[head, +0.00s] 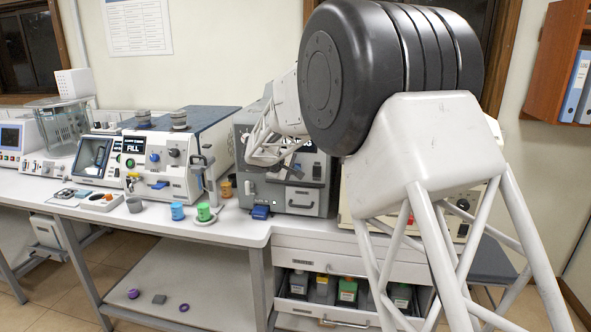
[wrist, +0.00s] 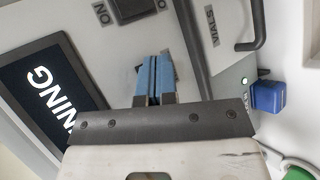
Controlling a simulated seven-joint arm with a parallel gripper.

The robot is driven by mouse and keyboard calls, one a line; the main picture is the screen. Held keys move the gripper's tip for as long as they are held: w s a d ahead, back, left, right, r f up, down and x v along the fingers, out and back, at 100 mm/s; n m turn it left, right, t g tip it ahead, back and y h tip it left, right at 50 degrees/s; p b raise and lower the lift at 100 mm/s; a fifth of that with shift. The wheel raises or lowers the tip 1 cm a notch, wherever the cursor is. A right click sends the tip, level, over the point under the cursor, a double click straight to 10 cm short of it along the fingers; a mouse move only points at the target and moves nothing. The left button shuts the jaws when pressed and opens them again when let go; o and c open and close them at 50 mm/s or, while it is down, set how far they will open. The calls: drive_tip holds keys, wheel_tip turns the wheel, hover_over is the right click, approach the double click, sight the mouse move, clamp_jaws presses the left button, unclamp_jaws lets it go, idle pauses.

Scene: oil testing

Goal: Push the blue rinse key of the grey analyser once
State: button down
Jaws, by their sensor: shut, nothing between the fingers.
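The grey analyser (head: 243,180) stands on the bench in the middle of the head view, partly covered by my arm. A blue block-shaped key (head: 261,212) juts out low at its front left. In the wrist view the blue key (wrist: 268,96) is at the right, next to a small green light. My gripper (wrist: 153,60) is shut and empty, with blue fingers side by side. It is over the analyser's front panel, between the screen and the drawer, apart from the key. Contact with the panel cannot be told. My fingertips are not clear in the head view.
The analyser's dark screen (wrist: 42,90) shows letters ending in "NNING". A drawer labelled VIALS has a dark handle (wrist: 259,25). Blue (head: 177,211) and green (head: 204,211) cups stand left of the key. A white-and-blue machine (head: 160,165) reading FILL stands further left.

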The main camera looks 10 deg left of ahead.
drive_tip(key=shift+s, duration=0.1)
idle(0.5)
drive_tip(key=shift+s, duration=0.65)
drive_tip(key=shift+s, duration=0.1)
drive_tip(key=shift+s, duration=2.45)
